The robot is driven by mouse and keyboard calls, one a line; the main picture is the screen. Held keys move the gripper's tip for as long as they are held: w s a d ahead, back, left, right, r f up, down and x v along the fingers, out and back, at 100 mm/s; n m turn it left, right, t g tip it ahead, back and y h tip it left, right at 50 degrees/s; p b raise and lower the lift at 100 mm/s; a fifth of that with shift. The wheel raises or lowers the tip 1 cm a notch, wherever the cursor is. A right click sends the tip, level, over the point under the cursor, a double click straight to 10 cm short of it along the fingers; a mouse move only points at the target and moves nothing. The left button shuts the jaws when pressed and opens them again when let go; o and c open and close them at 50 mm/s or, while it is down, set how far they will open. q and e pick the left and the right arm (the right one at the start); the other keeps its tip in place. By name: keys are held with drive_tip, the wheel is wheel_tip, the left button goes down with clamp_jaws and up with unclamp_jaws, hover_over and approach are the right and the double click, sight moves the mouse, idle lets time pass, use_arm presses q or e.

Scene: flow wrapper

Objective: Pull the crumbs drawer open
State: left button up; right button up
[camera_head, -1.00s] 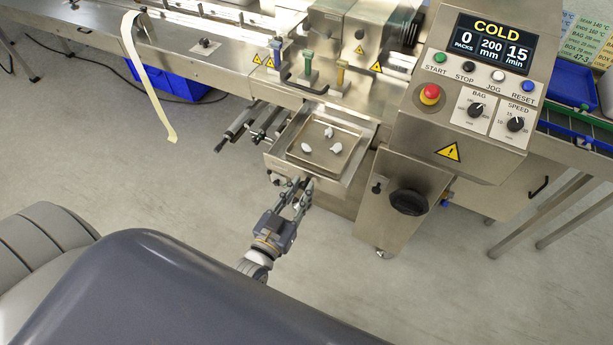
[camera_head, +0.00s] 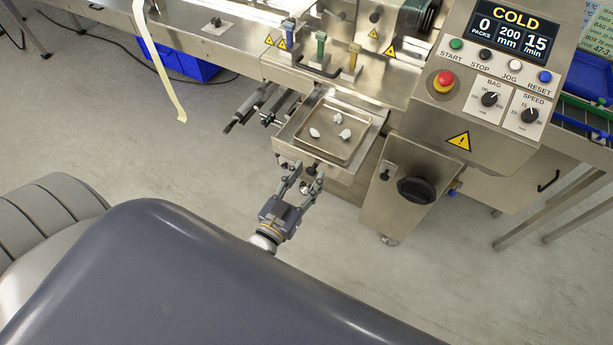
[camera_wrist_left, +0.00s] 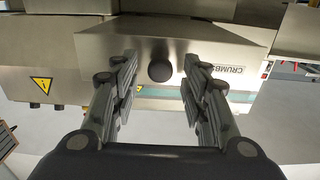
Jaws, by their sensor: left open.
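The crumbs drawer (camera_head: 284,151) is a steel drawer standing out from the machine front, with a tray (camera_head: 354,153) in it that holds a few white scraps (camera_head: 338,118). In the left wrist view its front (camera_wrist_left: 150,47) carries a "CRUMBS" label (camera_wrist_left: 228,70) and a round dark knob (camera_wrist_left: 160,71). My left gripper (camera_head: 304,178) is open in front of the drawer. In the left wrist view its fingers (camera_wrist_left: 160,88) stand on either side of the knob, apart from it. My right gripper is not in view.
The control panel cabinet (camera_head: 430,140) with a black handwheel (camera_head: 416,190) stands right of the drawer. Dark-ended rods (camera_head: 258,105) stick out to its left. A blue crate (camera_head: 185,65) is under the conveyor. The floor in front of the drawer is clear.

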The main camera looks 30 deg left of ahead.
use_arm(q)
drive_tip(key=s, duration=1.1)
drive_tip(key=shift+s+a, duration=0.2)
drive_tip(key=shift+s, duration=0.2)
drive_tip(key=s+f+m+g, duration=0.1)
drive_tip(key=s+f+g, duration=0.2)
drive_tip(key=f, duration=0.6)
drive_tip(key=s+d+f+g, duration=0.1)
drive_tip(key=s+f+g, duration=0.15)
drive_tip(key=f, duration=0.75)
drive_tip(key=s+f+m+g, duration=0.1)
drive_tip(key=s+f+g, duration=0.25)
drive_tip(key=f, duration=0.55)
drive_tip(key=s+a+f+g, duration=0.3)
drive_tip(key=s+f+g, duration=0.5)
drive_tip(key=s+f, duration=0.5)
drive_tip(key=s, duration=0.2)
drive_tip(key=shift+s+a+f+y, duration=0.15)
drive_tip(key=shift+s+f+y, duration=0.05)
drive_tip(key=shift+s+y, duration=0.1)
